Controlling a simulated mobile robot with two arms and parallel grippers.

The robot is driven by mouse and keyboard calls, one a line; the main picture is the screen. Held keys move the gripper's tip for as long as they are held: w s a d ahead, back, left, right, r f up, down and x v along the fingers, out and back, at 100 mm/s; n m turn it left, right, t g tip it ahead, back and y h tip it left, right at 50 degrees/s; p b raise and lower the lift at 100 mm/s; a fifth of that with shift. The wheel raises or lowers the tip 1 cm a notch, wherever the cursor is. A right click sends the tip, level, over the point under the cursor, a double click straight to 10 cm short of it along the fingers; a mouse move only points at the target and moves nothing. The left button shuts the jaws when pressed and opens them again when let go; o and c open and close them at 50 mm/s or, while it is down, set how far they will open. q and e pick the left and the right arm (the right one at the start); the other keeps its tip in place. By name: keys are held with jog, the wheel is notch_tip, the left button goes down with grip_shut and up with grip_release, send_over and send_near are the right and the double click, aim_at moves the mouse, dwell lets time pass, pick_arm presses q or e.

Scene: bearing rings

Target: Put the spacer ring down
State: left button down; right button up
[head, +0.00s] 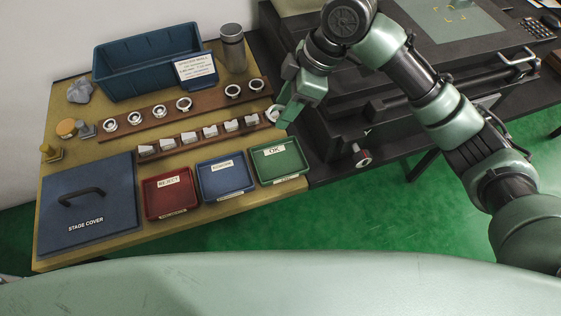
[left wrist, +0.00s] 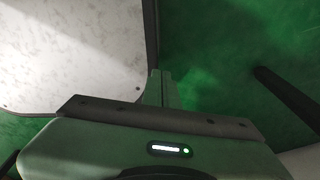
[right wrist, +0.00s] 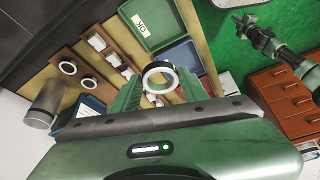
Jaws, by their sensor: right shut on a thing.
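My right gripper (head: 279,114) is shut on a pale metal ring, the spacer ring (head: 273,112), at the right end of the front wooden rack (head: 160,151). In the right wrist view the ring (right wrist: 148,77) sits between the two fingers, its hole facing the camera. Whether it touches the rack cannot be told. The back wooden rack (head: 208,99) carries several similar rings, with a gap between the left group and the right pair. My left gripper (left wrist: 161,88) shows only in the left wrist view, fingers together and empty, away from the worktable.
Red reject (head: 171,212), blue (head: 224,192) and green OK (head: 277,176) trays stand in front of the racks. A blue bin (head: 125,81), a metal cylinder (head: 233,48) and a blue stage cover (head: 88,190) also stand on the table. Dark equipment (head: 345,110) lies to the right.

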aim_at(279, 162)
notch_tip(279, 162, down, 19)
jog(key=shift+f, duration=0.15)
jog(key=shift+s+f, duration=0.1)
dwell(0.4)
jog(key=o, duration=1.4)
jog(key=shift+o, duration=0.2)
jog(key=v, duration=1.2)
